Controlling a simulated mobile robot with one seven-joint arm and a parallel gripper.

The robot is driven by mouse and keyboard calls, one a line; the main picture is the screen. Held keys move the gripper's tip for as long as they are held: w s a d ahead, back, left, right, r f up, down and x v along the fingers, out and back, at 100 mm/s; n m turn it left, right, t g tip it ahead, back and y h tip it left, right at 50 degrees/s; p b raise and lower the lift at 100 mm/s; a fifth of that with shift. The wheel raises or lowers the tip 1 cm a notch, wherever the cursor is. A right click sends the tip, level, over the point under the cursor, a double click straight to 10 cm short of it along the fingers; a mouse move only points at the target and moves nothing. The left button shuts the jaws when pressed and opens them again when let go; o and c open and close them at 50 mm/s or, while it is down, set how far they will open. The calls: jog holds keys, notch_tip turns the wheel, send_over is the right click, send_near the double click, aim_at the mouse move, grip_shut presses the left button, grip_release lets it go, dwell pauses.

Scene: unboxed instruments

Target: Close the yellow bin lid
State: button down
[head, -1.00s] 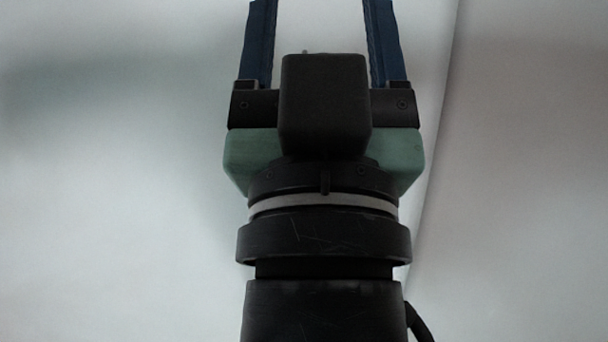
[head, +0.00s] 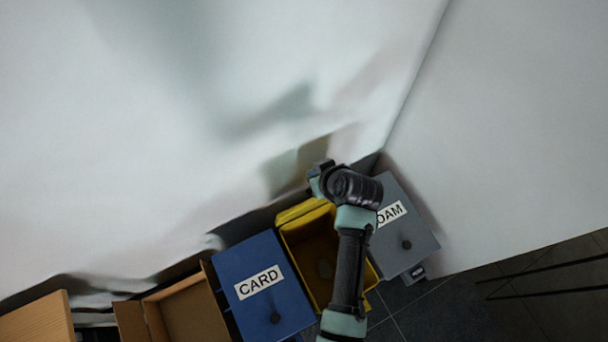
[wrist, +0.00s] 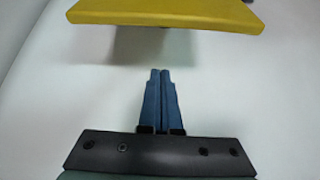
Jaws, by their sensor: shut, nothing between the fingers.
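The yellow bin (head: 300,262) stands open between a blue bin and a grey bin in the head view, its dark inside partly hidden by my arm. Its yellow lid (head: 300,212) is raised at the wall side and seen nearly edge-on. In the wrist view the yellow lid (wrist: 165,12) spans the top of the picture, beyond and apart from my fingertips. My gripper (wrist: 160,73) is shut and empty, its two blue fingers together in front of the white wall. In the head view my wrist hides the fingers.
The blue bin (head: 246,260) marked CARD has its lid down on the left. The grey bin (head: 400,240) is closed on the right. An open cardboard box (head: 190,312) stands further left. White walls (head: 200,120) meet in a corner behind the bins.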

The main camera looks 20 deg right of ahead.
jog(key=shift+w+a+f, duration=0.1)
jog(key=shift+w+f, duration=0.15)
jog(key=shift+f, duration=1.15)
jog(key=shift+w+f, duration=0.25)
jog(key=shift+f, duration=1.1)
jog(key=shift+w+a+f, duration=0.1)
jog(key=shift+w+f, duration=0.15)
jog(key=shift+f, duration=1.15)
jog(key=shift+f, duration=0.1)
